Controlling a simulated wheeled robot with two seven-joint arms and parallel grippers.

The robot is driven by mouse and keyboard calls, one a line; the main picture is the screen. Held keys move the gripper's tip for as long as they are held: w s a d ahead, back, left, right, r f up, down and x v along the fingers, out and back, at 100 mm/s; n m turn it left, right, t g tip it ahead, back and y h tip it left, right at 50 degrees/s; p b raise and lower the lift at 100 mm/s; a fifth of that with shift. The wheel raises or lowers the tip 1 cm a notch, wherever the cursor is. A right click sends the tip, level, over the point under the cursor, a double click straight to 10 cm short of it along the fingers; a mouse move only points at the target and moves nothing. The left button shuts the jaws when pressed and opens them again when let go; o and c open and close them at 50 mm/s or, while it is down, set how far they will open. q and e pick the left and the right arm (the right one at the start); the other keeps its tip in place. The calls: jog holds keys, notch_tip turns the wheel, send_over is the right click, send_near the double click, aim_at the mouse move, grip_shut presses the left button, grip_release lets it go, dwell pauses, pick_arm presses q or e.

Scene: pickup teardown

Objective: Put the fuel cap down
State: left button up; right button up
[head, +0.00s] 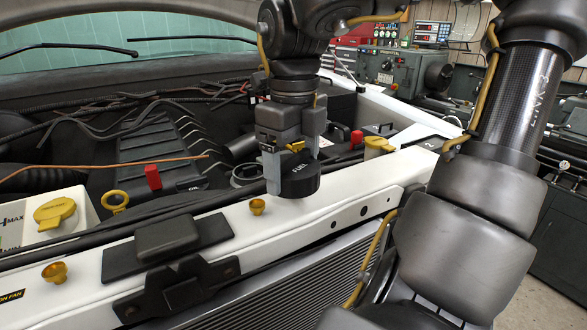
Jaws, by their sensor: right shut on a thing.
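The fuel cap (302,183) is a round black cap with pale lettering on it. My right gripper (287,165) points downward and is shut on the fuel cap, one finger on its left side. The cap is over the white front panel (213,206) of the engine bay, close to its inner edge. I cannot tell whether its underside touches anything. A small yellow piece shows between the fingers above the cap. My left gripper is out of view.
A brass bolt (257,206) stands on the panel left of the cap, and another bolt (55,272) is farther left. A yellow cap (378,146) is to the right. A black latch (168,238) and a reservoir (48,222) with a yellow cap are at left.

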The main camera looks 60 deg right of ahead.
aim_at(293, 201)
jog(key=f, duration=0.3)
jog(key=shift+w+d+f, duration=0.15)
jog(key=shift+d+f, duration=0.05)
jog(key=shift+f, duration=0.05)
jog(key=shift+a, duration=0.1)
jog(key=shift+f+b, duration=0.15)
jog(key=shift+b, duration=0.15)
jog(key=o, duration=1)
jog(key=shift+c, duration=0.2)
